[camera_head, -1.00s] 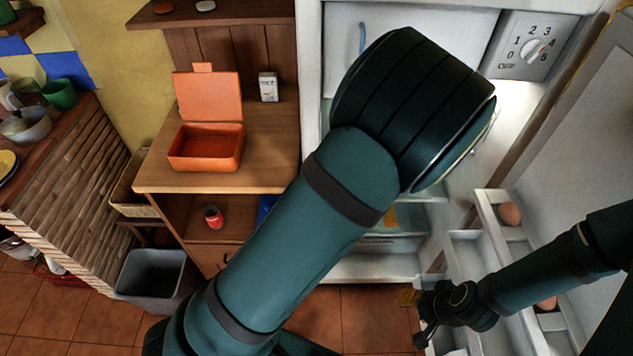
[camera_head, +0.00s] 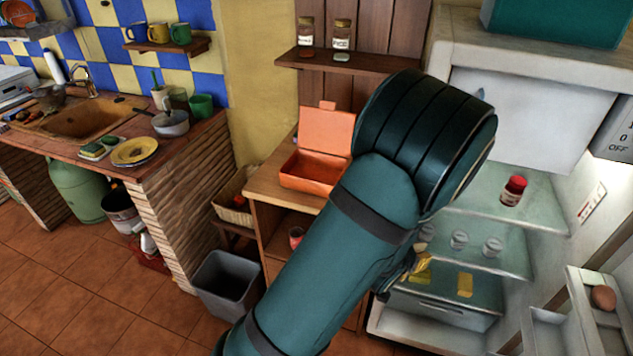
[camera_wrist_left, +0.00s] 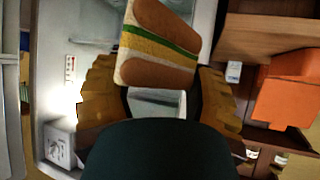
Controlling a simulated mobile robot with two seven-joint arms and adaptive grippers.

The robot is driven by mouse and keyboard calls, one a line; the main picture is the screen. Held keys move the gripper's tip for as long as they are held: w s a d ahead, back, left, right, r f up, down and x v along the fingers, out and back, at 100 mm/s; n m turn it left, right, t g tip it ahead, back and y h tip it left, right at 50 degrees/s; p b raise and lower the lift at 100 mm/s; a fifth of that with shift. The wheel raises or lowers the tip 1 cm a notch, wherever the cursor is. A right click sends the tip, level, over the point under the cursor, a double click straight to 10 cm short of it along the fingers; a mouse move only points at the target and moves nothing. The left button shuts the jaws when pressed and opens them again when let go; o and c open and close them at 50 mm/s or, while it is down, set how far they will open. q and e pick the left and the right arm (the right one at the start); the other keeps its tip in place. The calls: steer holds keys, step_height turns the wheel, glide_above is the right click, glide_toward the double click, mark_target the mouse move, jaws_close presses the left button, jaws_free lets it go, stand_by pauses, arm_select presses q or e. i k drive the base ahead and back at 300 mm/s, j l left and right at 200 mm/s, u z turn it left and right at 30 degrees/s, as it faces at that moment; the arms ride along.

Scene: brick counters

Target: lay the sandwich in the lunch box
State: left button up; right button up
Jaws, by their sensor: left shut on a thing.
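The sandwich (camera_wrist_left: 160,45), with brown bread and green and yellow filling, sits tilted between the ribbed gold fingers of my left gripper (camera_wrist_left: 158,95) in the left wrist view. The gripper is shut on it. In the head view part of my left gripper (camera_head: 415,266) shows behind my arm, in front of the fridge; the sandwich cannot be made out there. The orange lunch box (camera_head: 308,172) stands on the wooden cabinet, lid up, left of my arm, which covers part of its right side. The box also shows at the right of the wrist view (camera_wrist_left: 287,88). My right gripper is out of view.
The open fridge (camera_head: 505,218) stands at the right, with a red-lidded jar (camera_head: 513,190) on a glass shelf. A grey bin (camera_head: 228,285) stands on the floor beside the cabinet. Two labelled jars sit on the wall shelf (camera_head: 345,63) above the lunch box.

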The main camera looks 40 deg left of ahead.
mark_target(314, 173)
steer(key=j+u, duration=0.1)
steer(key=j, duration=0.7)
steer(key=i+j, duration=0.25)
steer(key=j, duration=0.15)
steer(key=i+j+u, duration=0.1)
steer(key=j, duration=0.3)
steer(key=i, duration=0.1)
